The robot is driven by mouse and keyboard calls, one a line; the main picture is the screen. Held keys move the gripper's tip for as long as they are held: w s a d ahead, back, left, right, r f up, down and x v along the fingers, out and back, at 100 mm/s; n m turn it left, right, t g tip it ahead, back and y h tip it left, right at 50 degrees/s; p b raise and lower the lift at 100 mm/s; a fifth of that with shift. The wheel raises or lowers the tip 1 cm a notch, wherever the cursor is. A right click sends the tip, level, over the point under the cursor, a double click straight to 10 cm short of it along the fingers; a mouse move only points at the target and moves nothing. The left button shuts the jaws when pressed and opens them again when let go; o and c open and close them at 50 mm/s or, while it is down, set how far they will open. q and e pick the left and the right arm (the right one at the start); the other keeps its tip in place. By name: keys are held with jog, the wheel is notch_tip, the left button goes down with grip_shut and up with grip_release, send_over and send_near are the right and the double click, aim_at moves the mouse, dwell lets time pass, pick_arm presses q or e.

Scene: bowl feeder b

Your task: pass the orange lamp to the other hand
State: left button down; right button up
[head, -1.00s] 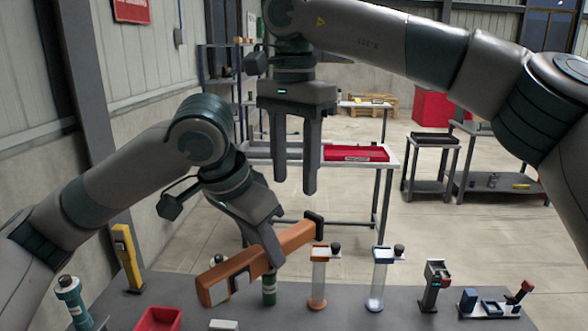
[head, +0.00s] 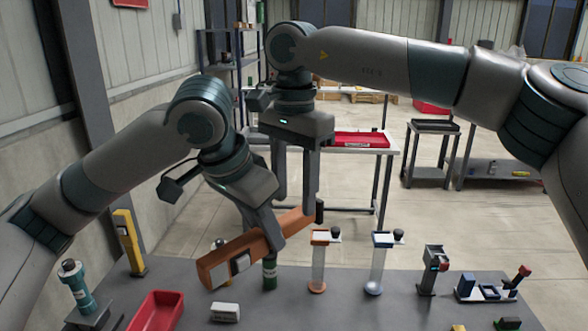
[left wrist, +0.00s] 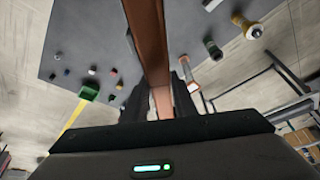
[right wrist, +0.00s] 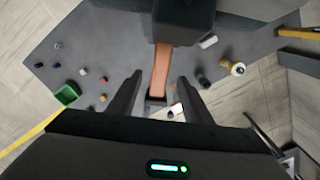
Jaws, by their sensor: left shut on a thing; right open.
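The orange lamp (head: 222,262) is a long orange bar with a dark end, held tilted above the workbench in the head view. My left gripper (head: 277,245) is shut on it near its middle. The lamp also runs between the fingers in the left wrist view (left wrist: 152,45). My right gripper (head: 296,205) is open, pointing down at the lamp's dark far end. In the right wrist view the lamp's end (right wrist: 160,75) lies between the two open fingers (right wrist: 160,88), with a gap on each side.
The grey workbench (head: 395,310) below holds a red bin (head: 157,312), a yellow device (head: 129,240), a green-and-white bottle (head: 77,285), clear tubes on stands (head: 318,268) and a grey device (head: 433,268). A table with a red tray (head: 360,139) stands behind.

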aim_at(201, 263)
jog(key=shift+f, duration=2.45)
grip_shut()
pick_arm(q)
jog(key=c, duration=1.4)
grip_release()
jog(key=shift+o, duration=0.2)
jog(key=shift+r, duration=0.15)
jog(key=shift+s+a+r, duration=0.1)
jog(key=shift+a+r, duration=0.1)
jog(key=shift+r, duration=0.3)
jog(key=s+a, duration=0.2)
jog(key=s, duration=0.1)
jog(key=s+a, duration=0.5)
jog(key=s, duration=0.1)
jog(key=shift+s+a+f, duration=0.1)
jog(key=shift+s+a, duration=0.05)
jog(key=shift+a, duration=0.2)
